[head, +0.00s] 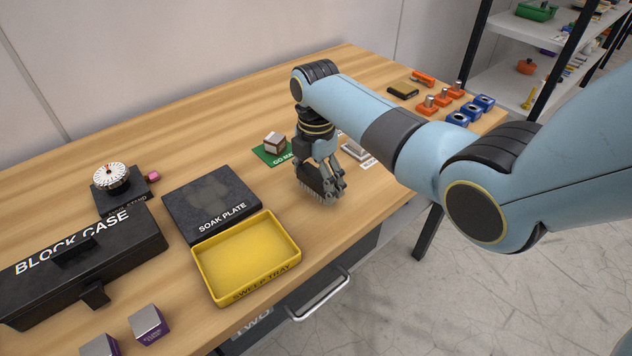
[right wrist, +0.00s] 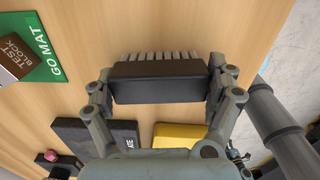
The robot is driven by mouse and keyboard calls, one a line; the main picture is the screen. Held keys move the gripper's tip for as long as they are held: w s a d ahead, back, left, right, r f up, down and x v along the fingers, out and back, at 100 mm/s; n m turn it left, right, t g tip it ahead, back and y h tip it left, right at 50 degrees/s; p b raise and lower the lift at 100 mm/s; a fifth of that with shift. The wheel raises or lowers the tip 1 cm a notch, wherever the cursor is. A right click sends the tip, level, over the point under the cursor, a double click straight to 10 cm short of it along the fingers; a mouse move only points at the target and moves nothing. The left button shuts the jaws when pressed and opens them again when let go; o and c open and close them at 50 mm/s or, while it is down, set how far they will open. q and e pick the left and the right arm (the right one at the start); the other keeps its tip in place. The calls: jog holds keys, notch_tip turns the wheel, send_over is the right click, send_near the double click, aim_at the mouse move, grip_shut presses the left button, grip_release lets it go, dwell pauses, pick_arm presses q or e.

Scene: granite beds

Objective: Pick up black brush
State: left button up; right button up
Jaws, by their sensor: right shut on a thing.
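The black brush (head: 313,184) is between the fingers of my right gripper (head: 325,178), above the wooden table near its front edge. In the right wrist view the brush (right wrist: 158,82) has a black block body and a row of pale bristles along one side. The fingers of my right gripper (right wrist: 163,90) press on both ends of the block. Whether the bristles touch the table is hard to tell. My left gripper is not in view.
A yellow sweep tray (head: 292,253) and a dark soak plate (head: 172,214) lie left of the gripper. A green go mat (head: 262,154) with a test block (head: 275,142) is behind it. A black block case (head: 140,249) stands far left. Orange and blue items stand at the right end.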

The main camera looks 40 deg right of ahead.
jog(key=shift+c, duration=0.4)
jog(key=shift+r, duration=0.45)
jog(key=r, duration=0.2)
jog(key=d+r, duration=0.1)
jog(key=shift+s+r, duration=0.3)
jog(key=shift+r, duration=0.05)
jog(key=s+d+r, duration=0.6)
jog(key=s+d, duration=0.1)
jog(key=d, duration=0.1)
jog(key=shift+r, duration=0.2)
